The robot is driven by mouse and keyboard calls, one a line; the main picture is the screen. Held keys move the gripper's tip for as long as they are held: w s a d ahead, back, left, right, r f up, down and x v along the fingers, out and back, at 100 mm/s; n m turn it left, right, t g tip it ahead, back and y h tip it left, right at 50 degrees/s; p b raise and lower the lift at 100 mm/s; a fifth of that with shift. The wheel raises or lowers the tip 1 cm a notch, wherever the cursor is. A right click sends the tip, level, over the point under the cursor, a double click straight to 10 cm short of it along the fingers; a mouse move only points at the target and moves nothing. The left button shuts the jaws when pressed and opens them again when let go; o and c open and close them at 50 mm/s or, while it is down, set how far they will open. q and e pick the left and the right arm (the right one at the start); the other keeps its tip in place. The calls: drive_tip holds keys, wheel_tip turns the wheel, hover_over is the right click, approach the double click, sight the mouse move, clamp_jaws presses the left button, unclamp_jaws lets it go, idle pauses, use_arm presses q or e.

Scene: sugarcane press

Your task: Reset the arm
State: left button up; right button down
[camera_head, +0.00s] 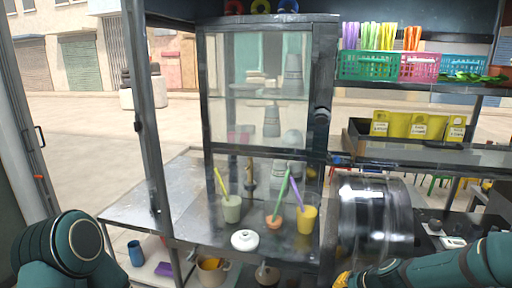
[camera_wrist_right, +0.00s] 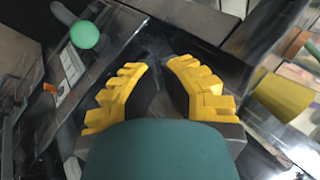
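My right arm (camera_head: 440,272) reaches in from the lower right of the head view. The yellow tip of my right gripper (camera_head: 343,280) shows at the bottom edge, below the shiny metal drum (camera_head: 372,215). In the right wrist view the yellow fingers of my right gripper (camera_wrist_right: 157,68) stand apart with a gap between their tips, and I see nothing held there. A dark green section of my left arm (camera_head: 62,250) is at the lower left; my left gripper is out of view.
A glass cabinet (camera_head: 318,140) stands on the metal counter (camera_head: 130,205). Cups with straws, including a yellow cup (camera_head: 307,220), and a white round object (camera_head: 244,240) sit in front. Baskets (camera_head: 368,67) and yellow containers (camera_head: 395,125) are on shelves at right. The counter's left part is clear.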

drive_tip(key=s+a+f+n+g, duration=0.2)
drive_tip(key=s+a+f, duration=0.5)
drive_tip(key=s, duration=0.4)
drive_tip(key=s+a+f+n+g, duration=0.2)
drive_tip(key=s+a+f+n, duration=0.2)
drive_tip(key=s+a+f, duration=0.3)
drive_tip(key=s+a, duration=0.1)
drive_tip(key=s, duration=0.3)
drive_tip(key=shift+s+f+g, duration=0.15)
drive_tip(key=shift+s+g, duration=0.15)
drive_tip(key=shift+d, duration=0.15)
